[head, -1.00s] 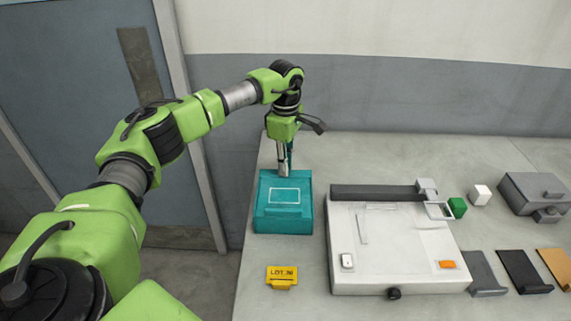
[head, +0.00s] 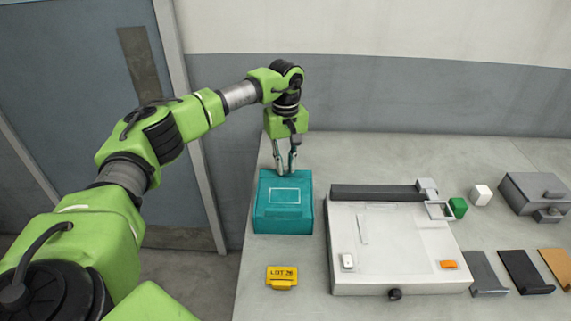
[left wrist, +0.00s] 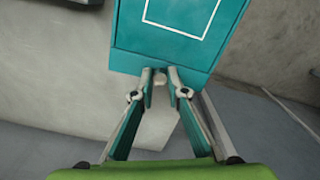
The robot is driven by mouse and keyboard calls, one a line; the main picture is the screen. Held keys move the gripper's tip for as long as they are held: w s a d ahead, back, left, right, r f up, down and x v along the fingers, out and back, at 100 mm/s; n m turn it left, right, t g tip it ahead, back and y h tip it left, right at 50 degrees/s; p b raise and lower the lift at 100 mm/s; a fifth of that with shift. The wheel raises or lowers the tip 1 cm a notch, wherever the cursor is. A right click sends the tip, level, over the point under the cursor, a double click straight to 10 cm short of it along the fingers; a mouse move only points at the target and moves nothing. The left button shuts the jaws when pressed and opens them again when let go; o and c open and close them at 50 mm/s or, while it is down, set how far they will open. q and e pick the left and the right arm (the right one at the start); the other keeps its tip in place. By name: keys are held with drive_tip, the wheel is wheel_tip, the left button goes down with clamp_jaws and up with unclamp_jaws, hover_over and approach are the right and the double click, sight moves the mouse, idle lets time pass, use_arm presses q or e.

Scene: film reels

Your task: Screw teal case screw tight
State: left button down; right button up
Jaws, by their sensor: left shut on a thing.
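The teal case (head: 285,218) stands on the left part of the table, with a white rectangle outlined on its top. My left gripper (head: 285,168) points down at the case's back edge. In the left wrist view its two fingertips (left wrist: 160,83) close from both sides on a small pale knob, the case screw (left wrist: 159,78), at the edge of the teal case (left wrist: 200,48). The screw is mostly hidden by the fingertips, so I cannot tell how far in it sits. My right gripper is not in view.
A yellow lot tag (head: 282,278) lies in front of the case. A white flat device (head: 400,270) with a dark bar (head: 375,192) stands to the right. Beyond it are green (head: 458,207) and white (head: 481,195) cubes and a grey box (head: 533,190). A wall runs behind.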

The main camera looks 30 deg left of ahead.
sight(286, 168)
use_arm(q)
drive_tip(key=shift+w+r+m, duration=0.1)
drive_tip(key=shift+r+m, duration=0.05)
drive_tip(key=shift+m, duration=0.45)
drive_tip(key=c, duration=2)
unclamp_jaws()
wheel_tip(286, 168, up, 12)
drive_tip(key=shift+f, duration=0.1)
